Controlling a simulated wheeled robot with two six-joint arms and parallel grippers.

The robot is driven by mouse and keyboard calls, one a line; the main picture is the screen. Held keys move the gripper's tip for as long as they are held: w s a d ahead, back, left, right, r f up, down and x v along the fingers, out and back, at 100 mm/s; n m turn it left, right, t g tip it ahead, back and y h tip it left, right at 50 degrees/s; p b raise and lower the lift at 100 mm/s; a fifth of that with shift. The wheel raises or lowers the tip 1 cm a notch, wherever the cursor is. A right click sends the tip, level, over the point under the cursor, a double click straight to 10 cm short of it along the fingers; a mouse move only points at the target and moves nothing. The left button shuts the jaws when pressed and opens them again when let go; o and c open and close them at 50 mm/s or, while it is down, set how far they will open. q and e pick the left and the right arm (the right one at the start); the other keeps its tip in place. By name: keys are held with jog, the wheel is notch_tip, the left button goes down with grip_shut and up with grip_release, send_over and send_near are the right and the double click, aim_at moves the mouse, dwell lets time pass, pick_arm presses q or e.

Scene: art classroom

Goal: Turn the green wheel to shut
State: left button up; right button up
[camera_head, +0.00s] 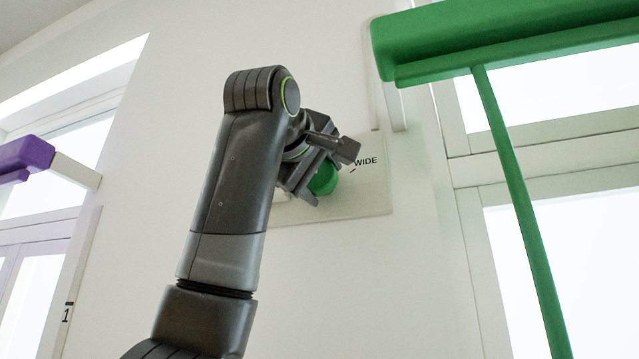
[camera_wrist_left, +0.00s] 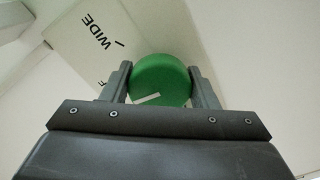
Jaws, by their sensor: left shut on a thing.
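The green wheel (camera_head: 323,179) is mounted on a pale wall plate (camera_head: 372,203) marked "WIDE" with a short tick. My left gripper (camera_head: 327,168) is at the wheel and partly hides it in the head view. In the left wrist view the wheel (camera_wrist_left: 160,80) sits between the two fingers of my left gripper (camera_wrist_left: 162,88), which are shut on it. A white pointer line (camera_wrist_left: 148,98) shows on the wheel's face, near its lower edge there. Part of another label shows beside the left finger; most of it is hidden. My right gripper is not in view.
A green blind casing (camera_head: 500,45) with a green rod (camera_head: 520,200) hanging down stands to the right, in front of a window. A purple casing (camera_head: 25,157) is at the far left by another window. The wall below the plate is clear.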

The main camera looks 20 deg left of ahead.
pick_arm(q)
jog(key=n+b, duration=0.1)
jog(key=n, duration=0.5)
jog(key=shift+n, duration=0.3)
jog(key=n+b, duration=0.1)
jog(key=n, duration=0.5)
jog(key=shift+r, duration=0.15)
jog(key=shift+n, duration=0.3)
jog(key=o, duration=1)
jog(key=shift+c, duration=0.2)
jog(key=s+b, duration=0.2)
jog(key=s, duration=0.1)
jog(key=s+b, duration=0.1)
jog(key=s, duration=0.2)
jog(key=shift+s+a+f+b, duration=0.15)
jog(key=shift+s+f+b, duration=0.05)
jog(key=shift+s+b, duration=0.2)
jog(key=b, duration=0.3)
send_near(317, 175)
jog(key=s, duration=0.6)
jog(key=shift+s+r, duration=0.15)
jog(key=shift+r, duration=0.05)
